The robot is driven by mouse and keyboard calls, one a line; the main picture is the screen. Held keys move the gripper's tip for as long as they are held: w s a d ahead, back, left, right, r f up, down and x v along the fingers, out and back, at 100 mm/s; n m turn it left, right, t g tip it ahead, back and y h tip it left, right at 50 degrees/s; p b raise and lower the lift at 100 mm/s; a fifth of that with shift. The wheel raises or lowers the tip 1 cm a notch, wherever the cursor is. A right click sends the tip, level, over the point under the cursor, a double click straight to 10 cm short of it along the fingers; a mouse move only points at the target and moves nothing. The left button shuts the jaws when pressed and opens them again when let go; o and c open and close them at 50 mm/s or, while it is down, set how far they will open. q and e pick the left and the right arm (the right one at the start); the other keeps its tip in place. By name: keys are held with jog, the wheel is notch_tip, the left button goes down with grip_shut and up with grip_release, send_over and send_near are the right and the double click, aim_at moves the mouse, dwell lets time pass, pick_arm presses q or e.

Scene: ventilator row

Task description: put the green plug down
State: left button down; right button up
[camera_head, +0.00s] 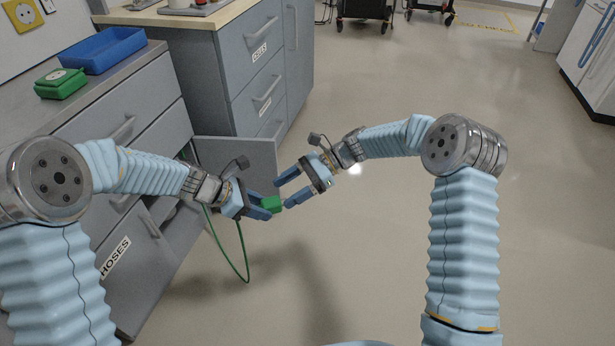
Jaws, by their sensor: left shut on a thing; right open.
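The green plug (271,204) is a small green block between the fingertips of my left gripper (264,207), which is shut on it in mid-air. I cannot tell whether a right finger touches the plug.
A green socket box (60,83) and a blue tray (103,50) stand on the grey counter at upper left. Grey cabinets stand behind. The floor (370,240) is clear at centre and right.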

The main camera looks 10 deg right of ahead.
aim_at(267, 203)
jog(key=shift+x, duration=1.65)
jog(key=c, duration=1.1)
pick_arm(q)
jog(key=c, duration=1.1)
grip_release()
jog(key=o, duration=0.6)
pick_arm(e)
jog(key=shift+c, duration=0.7)
pick_arm(q)
jog(key=shift+a+r, duration=0.1)
